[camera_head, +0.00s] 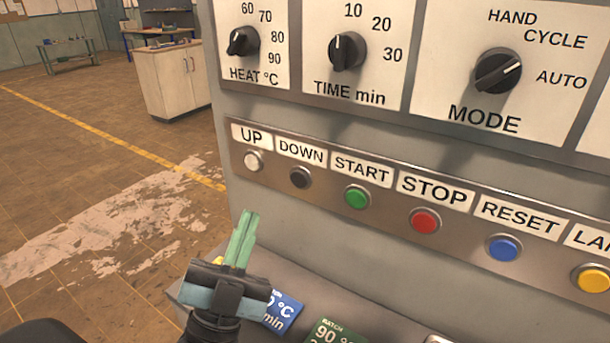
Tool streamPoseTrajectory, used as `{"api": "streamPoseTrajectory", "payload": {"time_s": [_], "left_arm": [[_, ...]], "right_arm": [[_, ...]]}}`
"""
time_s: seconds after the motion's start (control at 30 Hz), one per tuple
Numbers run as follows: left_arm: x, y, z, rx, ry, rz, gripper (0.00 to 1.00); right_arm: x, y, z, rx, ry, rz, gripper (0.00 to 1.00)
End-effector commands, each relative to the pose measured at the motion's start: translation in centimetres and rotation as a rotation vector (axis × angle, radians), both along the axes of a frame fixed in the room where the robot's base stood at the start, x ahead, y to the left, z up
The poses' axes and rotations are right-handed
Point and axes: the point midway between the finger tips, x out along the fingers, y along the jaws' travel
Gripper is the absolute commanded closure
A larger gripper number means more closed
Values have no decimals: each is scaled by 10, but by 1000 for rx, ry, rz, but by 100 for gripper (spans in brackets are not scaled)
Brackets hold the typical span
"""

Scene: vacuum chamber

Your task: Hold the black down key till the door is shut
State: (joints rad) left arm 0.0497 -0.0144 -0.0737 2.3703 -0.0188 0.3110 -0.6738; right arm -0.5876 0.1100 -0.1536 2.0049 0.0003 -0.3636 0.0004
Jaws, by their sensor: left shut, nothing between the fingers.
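The black down key (300,178) sits under the DOWN label on the metal key strip (390,205). It is second from the left, between the white UP key (254,161) and the green START key (357,197). My left gripper (246,222) is shut and empty. Its green fingers point up, below and left of the down key, and appear apart from it. My right gripper is not in view. The chamber door is not in view.
Further right on the strip are the red STOP key (424,221), blue RESET key (503,249) and a yellow key (592,280). Knobs, including the MODE knob (497,71), are above. Blue (284,311) and green cards lie on the ledge below. Open floor is left.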

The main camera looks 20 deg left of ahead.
Motion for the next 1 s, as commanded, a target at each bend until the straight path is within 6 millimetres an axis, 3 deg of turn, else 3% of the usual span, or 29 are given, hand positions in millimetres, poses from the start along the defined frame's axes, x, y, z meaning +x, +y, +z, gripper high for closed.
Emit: {"api": "streamPoseTrajectory", "payload": {"time_s": [0.43,1.0], "left_arm": [[9,-1,0,-2,0,-2,100],[75,-11,0,-2,1,-2,100]], "right_arm": [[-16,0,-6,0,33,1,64],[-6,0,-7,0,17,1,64]]}}
